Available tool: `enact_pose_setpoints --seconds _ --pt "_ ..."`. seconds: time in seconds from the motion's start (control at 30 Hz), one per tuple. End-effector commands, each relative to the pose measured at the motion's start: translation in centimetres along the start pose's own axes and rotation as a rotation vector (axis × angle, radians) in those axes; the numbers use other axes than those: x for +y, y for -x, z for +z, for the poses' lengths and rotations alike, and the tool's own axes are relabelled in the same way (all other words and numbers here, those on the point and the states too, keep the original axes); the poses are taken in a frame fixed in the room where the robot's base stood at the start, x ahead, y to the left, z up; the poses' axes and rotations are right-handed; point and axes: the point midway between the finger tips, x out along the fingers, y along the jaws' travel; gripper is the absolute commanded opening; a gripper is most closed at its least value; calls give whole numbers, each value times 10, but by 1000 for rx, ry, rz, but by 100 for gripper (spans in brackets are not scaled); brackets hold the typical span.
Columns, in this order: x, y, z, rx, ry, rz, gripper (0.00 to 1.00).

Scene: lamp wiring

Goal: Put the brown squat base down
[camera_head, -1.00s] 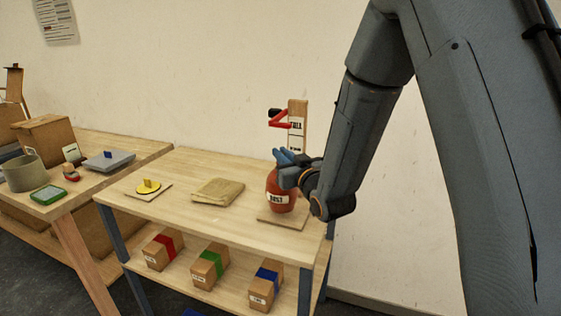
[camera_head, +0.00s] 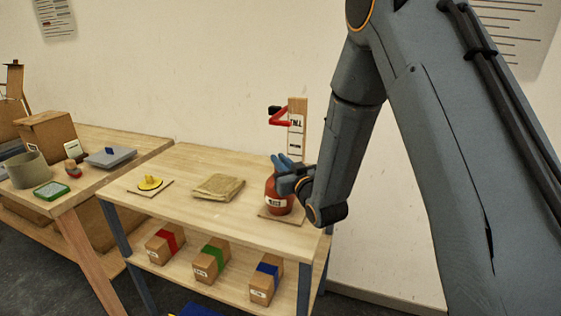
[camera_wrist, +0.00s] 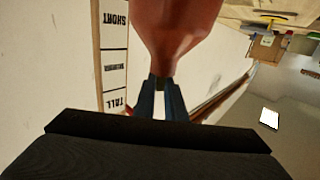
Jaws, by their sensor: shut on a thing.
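The brown squat base (camera_head: 277,199) is a rounded reddish-brown body with a white label. It is upright over a square wooden board at the right end of the bench; whether its underside touches the board cannot be told. My gripper (camera_head: 288,174) is shut on its narrow upper part. In the wrist view the base (camera_wrist: 174,28) fills the top middle, and my gripper's dark fingers (camera_wrist: 161,98) close on its narrow end. The square board (camera_head: 284,220) shows around the base's foot.
A wooden post (camera_head: 297,128) with height labels and a red arm stands just behind the base. Boxes with red, green and blue bands (camera_head: 265,284) sit on the lower shelf.

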Motion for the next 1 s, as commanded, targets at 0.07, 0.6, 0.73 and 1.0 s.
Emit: enact_pose_setpoints --seconds 0.07,0.6,0.73,1.0 --pt "0 -1 1 4 0 0 0" --pt "0 0 -1 0 0 0 29" --pt "0 17 1 -3 -1 1 29" --pt "1 73 2 -2 -1 2 29"
